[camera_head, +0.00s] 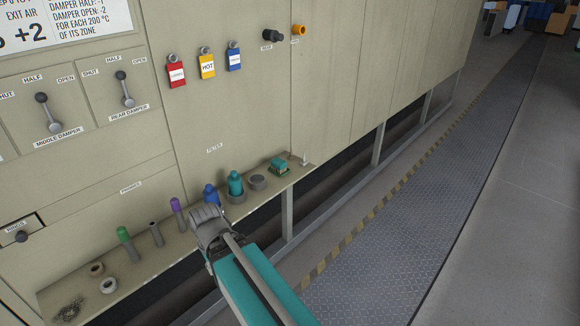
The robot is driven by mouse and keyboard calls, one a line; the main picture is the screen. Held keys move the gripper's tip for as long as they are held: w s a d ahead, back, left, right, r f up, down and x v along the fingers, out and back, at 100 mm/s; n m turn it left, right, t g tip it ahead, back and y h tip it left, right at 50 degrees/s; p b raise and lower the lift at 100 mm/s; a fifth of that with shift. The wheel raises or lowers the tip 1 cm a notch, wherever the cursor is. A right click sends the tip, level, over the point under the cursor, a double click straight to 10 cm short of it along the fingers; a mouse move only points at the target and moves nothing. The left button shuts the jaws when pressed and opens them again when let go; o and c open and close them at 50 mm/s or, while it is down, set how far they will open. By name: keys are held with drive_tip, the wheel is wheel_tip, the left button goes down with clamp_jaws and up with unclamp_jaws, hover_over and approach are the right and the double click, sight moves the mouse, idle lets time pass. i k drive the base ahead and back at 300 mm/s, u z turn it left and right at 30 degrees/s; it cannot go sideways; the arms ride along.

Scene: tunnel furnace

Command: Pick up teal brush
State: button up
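A small teal block with a darker base, which looks like the teal brush (280,165), lies near the right end of the narrow shelf (180,240) along the machine's side. My gripper (207,218) is at the end of my teal and grey arm, in front of the shelf's middle. It is to the left of the brush and nearer the camera, apart from it. Its fingers cannot be made out, and I see nothing held in it.
On the shelf, a grey ring (258,182), a teal bottle-like piece (235,184) and a blue one (211,194) stand left of the brush. Purple (176,208) and green-topped (125,236) pieces stand farther left. Colored tags (207,64) hang above. The walkway (440,180) is clear.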

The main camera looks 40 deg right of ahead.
sight(279, 166)
drive_tip(key=z, duration=0.85)
